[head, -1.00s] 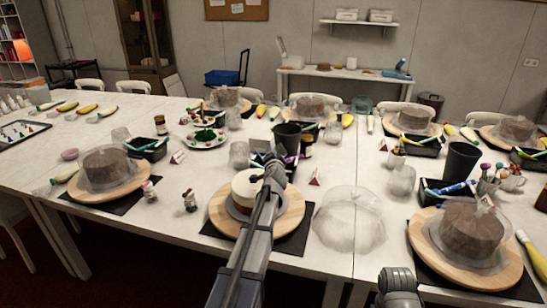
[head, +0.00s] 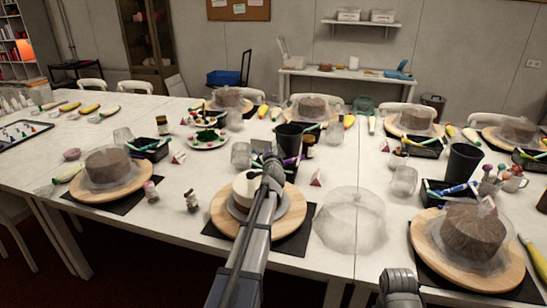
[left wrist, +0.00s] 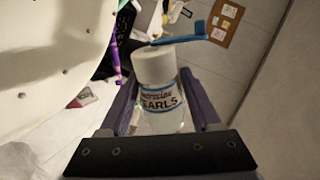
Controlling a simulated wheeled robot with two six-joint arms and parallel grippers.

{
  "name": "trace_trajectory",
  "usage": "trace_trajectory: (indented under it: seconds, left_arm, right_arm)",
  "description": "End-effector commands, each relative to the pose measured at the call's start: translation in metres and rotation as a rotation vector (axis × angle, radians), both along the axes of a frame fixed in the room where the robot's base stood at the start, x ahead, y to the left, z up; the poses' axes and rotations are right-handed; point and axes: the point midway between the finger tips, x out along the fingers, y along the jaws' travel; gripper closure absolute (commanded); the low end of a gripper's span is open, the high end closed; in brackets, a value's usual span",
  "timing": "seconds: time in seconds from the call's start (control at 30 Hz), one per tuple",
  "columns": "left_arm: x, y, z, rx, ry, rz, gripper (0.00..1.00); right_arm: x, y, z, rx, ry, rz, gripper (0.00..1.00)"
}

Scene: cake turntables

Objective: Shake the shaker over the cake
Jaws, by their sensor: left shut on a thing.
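The white cake (head: 243,187) stands on a round wooden turntable (head: 292,217) on a dark mat. My left gripper (head: 270,168) is over the right part of the cake in the head view and covers part of it. In the left wrist view, my left gripper (left wrist: 160,103) is shut on the shaker (left wrist: 156,68), a clear jar with a white cap and a "PEARLS" label. The cake's pale surface (left wrist: 45,55) fills the upper left there. I cannot make out the shaker in the head view. Only a piece of my right arm shows, without its gripper.
A clear dome (head: 350,222) sits right of the turntable. Two small jars, one dark (head: 191,201) and one pink-topped (head: 150,191), stand to the left. A black cup (head: 289,139) is behind. Brown cakes under clear covers (head: 472,235) (head: 108,168) flank the place.

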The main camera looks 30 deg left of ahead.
Motion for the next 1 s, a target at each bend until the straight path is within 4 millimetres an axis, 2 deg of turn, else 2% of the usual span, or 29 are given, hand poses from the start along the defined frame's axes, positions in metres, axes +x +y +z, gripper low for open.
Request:
trace_trajectory:
  seconds: [0.27, 0.67, 1.0]
  left_arm:
    - [-0.001, 0.001, 0.0, 0.01, 0.007, 0.0, 1.0]
    - [-0.013, 0.013, 0.0, 0.008, 0.006, 0.0, 1.0]
    - [-0.014, 0.014, 0.003, -0.062, -0.049, 0.0, 1.0]
  right_arm:
    - [0.0, 0.0, 0.0, 0.0, 0.0, 0.0, 0.5]
    - [0.0, 0.0, 0.0, 0.0, 0.0, 0.0, 0.5]
    - [0.0, 0.0, 0.0, 0.0, 0.0, 0.0, 0.5]
